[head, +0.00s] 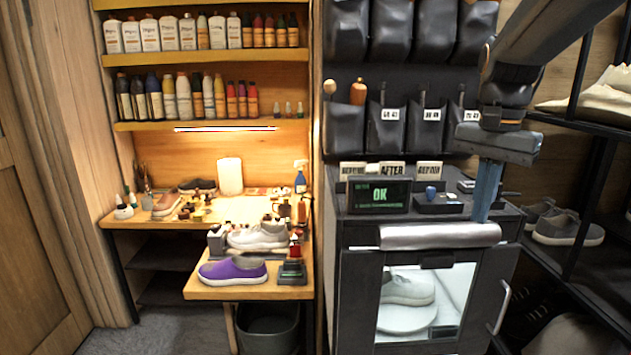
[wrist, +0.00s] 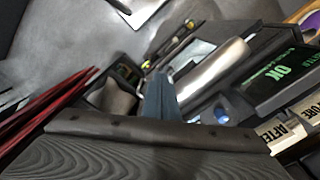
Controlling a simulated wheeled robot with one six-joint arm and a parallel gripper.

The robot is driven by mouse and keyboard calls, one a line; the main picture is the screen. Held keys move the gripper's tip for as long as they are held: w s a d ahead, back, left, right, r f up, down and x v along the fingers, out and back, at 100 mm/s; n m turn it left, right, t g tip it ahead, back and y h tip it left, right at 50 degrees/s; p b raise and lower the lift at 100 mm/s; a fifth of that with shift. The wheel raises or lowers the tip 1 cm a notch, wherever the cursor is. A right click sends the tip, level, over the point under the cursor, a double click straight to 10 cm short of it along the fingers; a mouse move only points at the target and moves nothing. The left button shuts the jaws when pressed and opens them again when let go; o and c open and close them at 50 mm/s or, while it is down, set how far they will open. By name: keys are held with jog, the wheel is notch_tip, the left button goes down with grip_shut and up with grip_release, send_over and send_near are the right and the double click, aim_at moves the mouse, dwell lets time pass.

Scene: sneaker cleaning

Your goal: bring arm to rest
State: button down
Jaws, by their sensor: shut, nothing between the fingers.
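My gripper (head: 485,192) hangs from my arm at the upper right of the head view, its fingers pointing down over the right part of the dark cabinet top (head: 510,213). The fingers are shut with nothing between them. In the wrist view the shut fingers (wrist: 160,100) show at the middle, above the cabinet top. A small black tray with a blue item (head: 431,192) lies just left of the fingers. I cannot tell whether the fingertips touch the cabinet.
A display reading OK (head: 379,195) and a grey roll (head: 440,235) are at the cabinet's front. Black pouches (head: 383,126) hang behind. A shoe rack (head: 580,180) stands close on the right. A purple sneaker (head: 233,270) sits on the wooden bench at left.

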jog(key=s+a+f+n+b, duration=0.2)
jog(key=a+f+n+b, duration=0.1)
jog(key=f, duration=0.7)
jog(key=s+a+f+n+b, duration=0.3)
jog(key=a+f, duration=0.1)
jog(key=f, duration=0.6)
jog(key=s+a+f+n+t+b, duration=0.1)
jog(key=s+a+f+n+b, duration=0.1)
jog(key=f, duration=0.9)
jog(key=shift+s+a+n+b, duration=0.4)
jog(key=shift+a+n+b, duration=0.2)
jog(key=shift+a+n, duration=0.45)
